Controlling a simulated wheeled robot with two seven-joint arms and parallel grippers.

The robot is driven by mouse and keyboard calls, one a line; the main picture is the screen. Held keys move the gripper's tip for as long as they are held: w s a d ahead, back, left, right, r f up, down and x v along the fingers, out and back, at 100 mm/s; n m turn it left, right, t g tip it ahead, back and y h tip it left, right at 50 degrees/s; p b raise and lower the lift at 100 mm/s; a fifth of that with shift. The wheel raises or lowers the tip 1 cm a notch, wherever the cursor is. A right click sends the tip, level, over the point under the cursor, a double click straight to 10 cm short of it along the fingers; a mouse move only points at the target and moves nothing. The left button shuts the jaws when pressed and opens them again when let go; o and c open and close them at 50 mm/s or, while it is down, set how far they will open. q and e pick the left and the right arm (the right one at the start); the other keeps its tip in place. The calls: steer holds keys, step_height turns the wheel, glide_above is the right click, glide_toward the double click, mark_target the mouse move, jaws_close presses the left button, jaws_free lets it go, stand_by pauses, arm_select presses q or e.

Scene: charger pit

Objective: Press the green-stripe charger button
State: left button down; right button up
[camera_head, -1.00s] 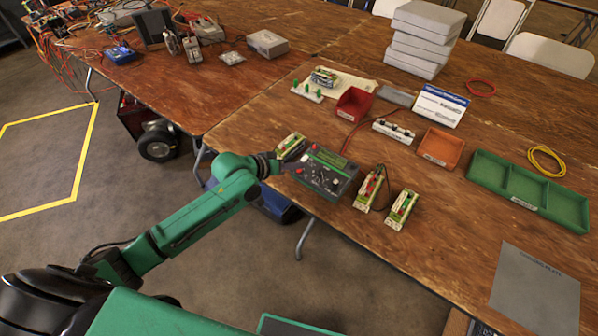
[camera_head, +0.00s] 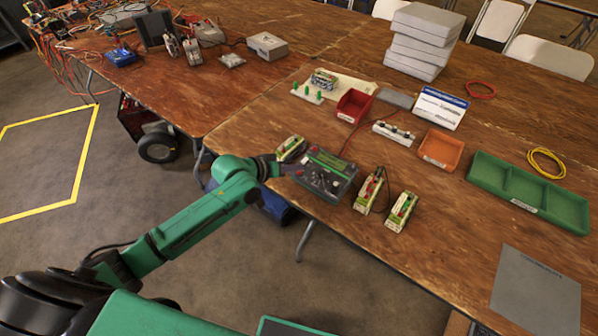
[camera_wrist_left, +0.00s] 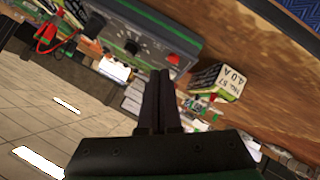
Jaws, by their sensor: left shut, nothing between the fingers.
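The charger (camera_head: 345,164) is a dark grey box with a green stripe along its top, near the front table edge. In the left wrist view its panel (camera_wrist_left: 116,37) shows black knobs, a red button-like piece (camera_wrist_left: 174,59) and red clips at the left. My left gripper (camera_head: 292,171) is shut and empty at the charger's left side. Its two dark fingers (camera_wrist_left: 157,75) point at the panel near the red piece; whether they touch it I cannot tell. A cream-green battery pack (camera_head: 291,148) stands just behind the gripper; it also shows in the wrist view (camera_wrist_left: 222,78).
Two more packs (camera_head: 368,192) (camera_head: 402,211) stand right of the charger. Behind are a red bin (camera_head: 354,105), an orange bin (camera_head: 441,149) and a white rack (camera_head: 394,133). A green tray (camera_head: 528,193) and grey plate (camera_head: 535,290) lie right.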

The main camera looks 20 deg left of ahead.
stand_by(0.8)
arm_select(q)
steer(key=shift+w+f, duration=0.1)
steer(key=shift+f, duration=0.3)
steer(key=shift+f, duration=0.4)
stand_by(0.6)
steer(key=shift+r+p, duration=0.8)
steer(key=r+p, duration=0.2)
steer(key=p, duration=0.1)
steer(key=s+r+p, duration=0.1)
steer(key=r+p, duration=0.1)
steer(key=r, duration=0.1)
steer(key=shift+a+p, duration=0.2)
steer(key=shift+p, duration=0.2)
steer(key=shift+d+f, duration=0.1)
stand_by(0.3)
